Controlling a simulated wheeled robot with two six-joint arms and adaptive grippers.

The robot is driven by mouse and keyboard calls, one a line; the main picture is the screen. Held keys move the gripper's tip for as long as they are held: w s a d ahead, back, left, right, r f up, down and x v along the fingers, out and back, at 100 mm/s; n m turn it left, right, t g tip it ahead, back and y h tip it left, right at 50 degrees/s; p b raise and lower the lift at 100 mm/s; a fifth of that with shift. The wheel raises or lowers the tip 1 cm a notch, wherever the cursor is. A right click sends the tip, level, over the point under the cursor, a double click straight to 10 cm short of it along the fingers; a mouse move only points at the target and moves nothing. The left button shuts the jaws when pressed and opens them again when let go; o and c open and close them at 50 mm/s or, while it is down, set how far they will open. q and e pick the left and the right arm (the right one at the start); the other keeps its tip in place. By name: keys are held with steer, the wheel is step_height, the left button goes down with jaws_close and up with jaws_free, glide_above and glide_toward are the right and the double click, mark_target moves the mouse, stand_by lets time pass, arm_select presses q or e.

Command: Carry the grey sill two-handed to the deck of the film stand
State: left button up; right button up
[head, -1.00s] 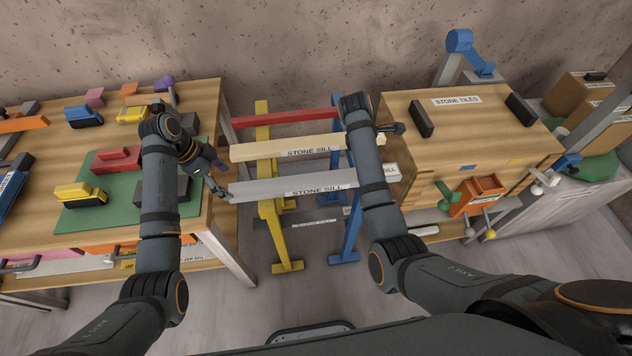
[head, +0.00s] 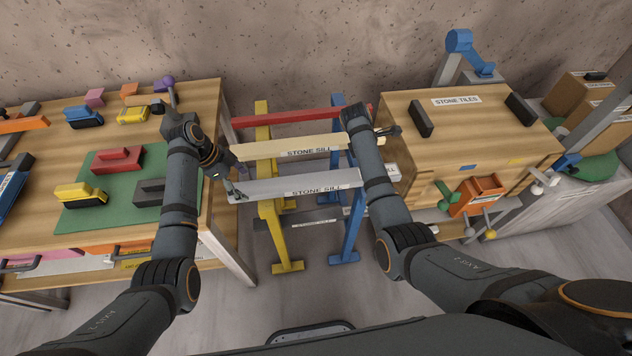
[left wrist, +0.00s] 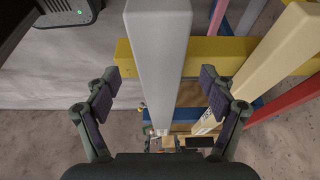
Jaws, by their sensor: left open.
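The grey sill (head: 285,188), labelled STONE SILL, lies level across a yellow trestle (head: 268,210) and a blue trestle (head: 350,220). My right arm covers part of its right half. My left gripper (head: 234,188) is at the sill's left end. In the left wrist view the grey sill (left wrist: 160,45) runs between the spread fingers of that gripper (left wrist: 160,80), with a gap on both sides. My right gripper (head: 393,131) is behind the sill's right part, near the wooden cabinet; its finger opening is unclear. I cannot make out a film stand.
A cream sill (head: 270,149) and a red bar (head: 285,117) lie behind the grey one on the trestles. A workbench (head: 210,100) with coloured blocks stands left. A wooden cabinet (head: 465,135) marked STONE TILES stands close on the right.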

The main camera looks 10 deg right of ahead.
arm_select(q)
steer(key=shift+x, duration=1.4)
arm_select(e)
steer(key=shift+x, duration=1.4)
arm_select(q)
steer(key=shift+c, duration=0.3)
arm_select(e)
steer(key=shift+c, duration=0.3)
arm_select(q)
jaws_close()
arm_select(e)
jaws_close()
arm_select(q)
steer(key=shift+w+r, duration=0.2)
steer(key=shift+r, duration=0.1)
arm_select(e)
steer(key=shift+w+r, duration=0.2)
steer(key=shift+r, duration=0.1)
